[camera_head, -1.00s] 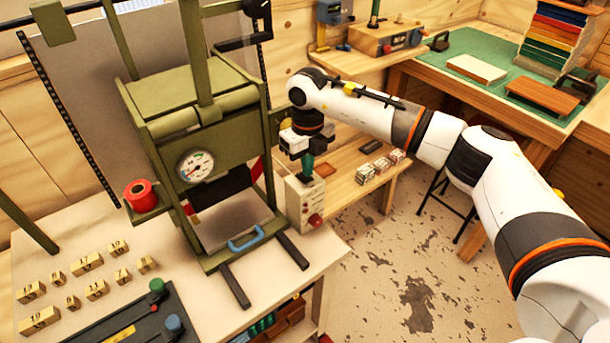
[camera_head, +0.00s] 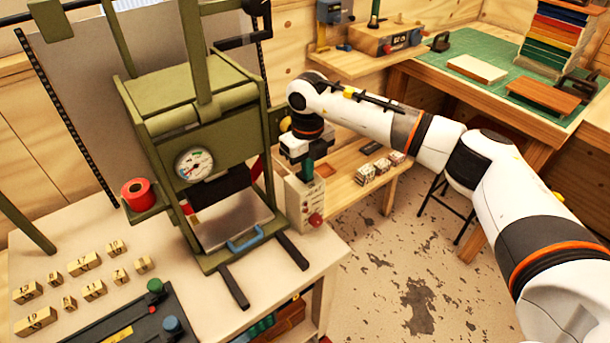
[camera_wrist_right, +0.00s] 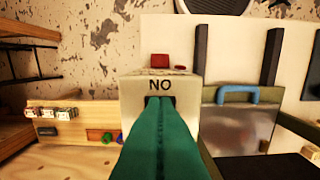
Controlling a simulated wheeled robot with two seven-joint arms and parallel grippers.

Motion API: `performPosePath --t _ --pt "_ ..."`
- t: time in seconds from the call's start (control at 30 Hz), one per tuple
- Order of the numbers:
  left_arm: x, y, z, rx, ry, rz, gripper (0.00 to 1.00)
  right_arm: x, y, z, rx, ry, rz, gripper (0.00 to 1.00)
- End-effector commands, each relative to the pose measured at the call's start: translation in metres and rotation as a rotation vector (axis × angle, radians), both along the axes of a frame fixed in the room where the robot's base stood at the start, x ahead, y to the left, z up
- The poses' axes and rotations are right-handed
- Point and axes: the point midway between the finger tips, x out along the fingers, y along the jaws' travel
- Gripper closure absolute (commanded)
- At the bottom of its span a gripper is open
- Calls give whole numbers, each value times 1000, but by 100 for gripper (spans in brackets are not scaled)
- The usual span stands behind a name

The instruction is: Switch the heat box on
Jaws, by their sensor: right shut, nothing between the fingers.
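The heat box is a pale grey upright box (camera_head: 304,204) at the right side of the green press, with a red knob (camera_head: 316,220) low on its front. In the right wrist view its top (camera_wrist_right: 132,88) carries lettering that reads "NO" in that picture, above a dark slot. My right gripper (camera_head: 307,176) points down at the box top. Its green fingers (camera_wrist_right: 160,103) are shut and empty, with tips at the slot. They hide most of the slot and whatever switch is in it; I cannot tell whether they touch. My left gripper is not in view.
The green press (camera_head: 180,130) with a gauge (camera_head: 194,164) stands directly left of the box. A red roll (camera_head: 138,193) sits on its side shelf. Several number blocks (camera_head: 85,262) lie on the front bench. A low wooden shelf (camera_head: 345,185) is behind the box. Open floor lies right.

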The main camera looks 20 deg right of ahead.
Motion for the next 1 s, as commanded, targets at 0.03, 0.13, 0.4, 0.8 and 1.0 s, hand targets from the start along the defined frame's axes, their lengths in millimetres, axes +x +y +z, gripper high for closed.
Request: performPosePath --t 0.03,0.13,0.4,0.8,1.0 --pt "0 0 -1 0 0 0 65 0 0 -2 0 0 0 100" --pt "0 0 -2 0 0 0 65 0 0 -3 0 0 0 100" --pt "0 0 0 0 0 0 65 0 0 0 0 0 0 100" --pt "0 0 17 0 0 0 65 0 0 32 0 0 -1 100" --pt "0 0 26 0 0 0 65 0 0 48 1 -2 -1 100"
